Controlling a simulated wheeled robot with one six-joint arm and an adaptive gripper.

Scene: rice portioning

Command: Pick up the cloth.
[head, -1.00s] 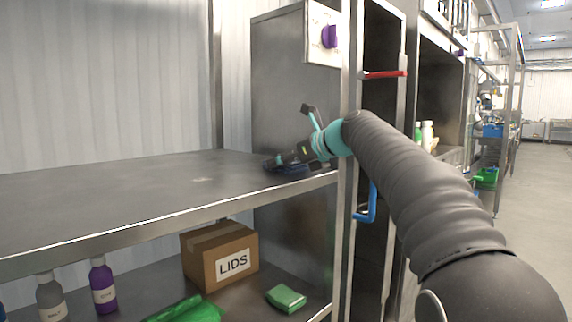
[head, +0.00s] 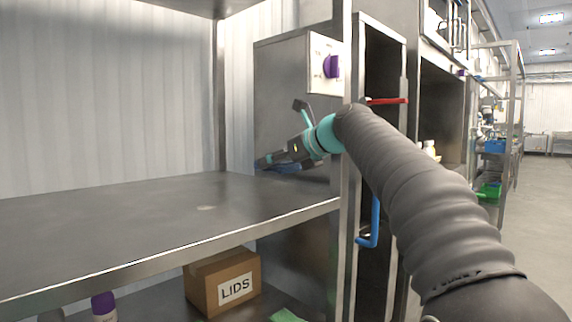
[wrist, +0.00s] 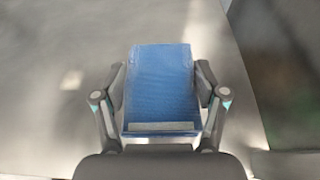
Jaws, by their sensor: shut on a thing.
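The blue cloth (wrist: 160,85) is held between the two fingers of my gripper (wrist: 160,90) in the wrist view. It looks like a flat folded rectangle with a pale strip along its near edge. In the head view my gripper (head: 270,162) is above the right end of the steel shelf, near the upright post. A small part of the blue cloth (head: 287,168) shows under the gripper there. The rest of the cloth is hidden by the fingers. The cloth appears lifted clear of the shelf top (head: 150,215).
A steel cabinet with a purple knob (head: 331,66) stands right behind my gripper. A shelf post (head: 345,200), a red handle (head: 388,101) and a blue handle (head: 372,225) are close to my arm. A LIDS box (head: 225,283) sits on the lower shelf. The shelf top is largely clear.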

